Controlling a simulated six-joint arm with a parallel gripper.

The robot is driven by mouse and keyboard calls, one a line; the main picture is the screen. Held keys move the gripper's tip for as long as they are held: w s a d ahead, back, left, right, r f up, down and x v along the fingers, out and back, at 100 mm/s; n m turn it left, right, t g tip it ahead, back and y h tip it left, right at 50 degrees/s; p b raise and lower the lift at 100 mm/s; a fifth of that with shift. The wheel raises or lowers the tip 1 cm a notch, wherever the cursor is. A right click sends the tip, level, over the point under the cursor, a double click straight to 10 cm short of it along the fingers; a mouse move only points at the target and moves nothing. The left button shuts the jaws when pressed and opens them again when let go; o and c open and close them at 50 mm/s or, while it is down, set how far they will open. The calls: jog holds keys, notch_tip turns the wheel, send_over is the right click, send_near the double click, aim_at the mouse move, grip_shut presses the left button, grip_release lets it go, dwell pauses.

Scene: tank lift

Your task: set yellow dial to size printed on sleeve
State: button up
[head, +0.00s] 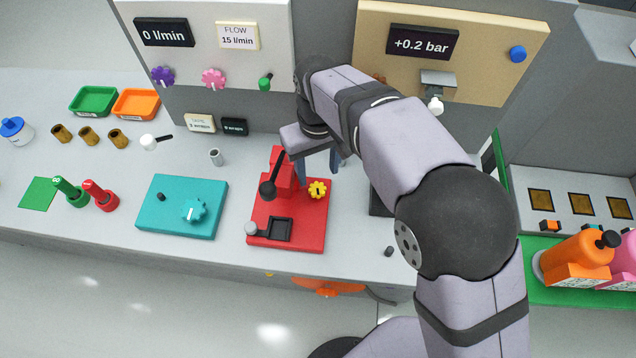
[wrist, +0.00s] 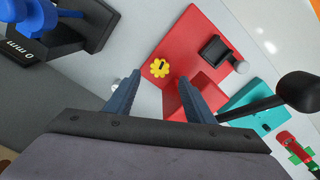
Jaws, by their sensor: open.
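The yellow dial (head: 318,190) sits on the right side of the red press base (head: 313,236), with a dark pointer mark on its face. It also shows in the wrist view (wrist: 160,67), beyond my fingertips. My gripper (head: 321,165) is open and empty, just behind and above the dial, not touching it. In the wrist view its two blue fingers (wrist: 158,88) stand wide apart with the dial ahead between them. Brass-coloured sleeves (head: 88,136) stand on the bench at the left. I cannot read any size printed on them.
The press's black lever (head: 268,188) rises left of the dial. A teal block (head: 182,220) with a teal dial lies to the left. A panel with a "+0.2 bar" display (head: 422,43) stands behind. A blue device (wrist: 38,18) on a dark base reads "0 mm".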

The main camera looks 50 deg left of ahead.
aim_at(318, 189)
jog(key=shift+f, duration=0.15)
jog(key=shift+f+p, duration=1.4)
jog(key=shift+f, duration=2.15)
jog(key=c, duration=1.1)
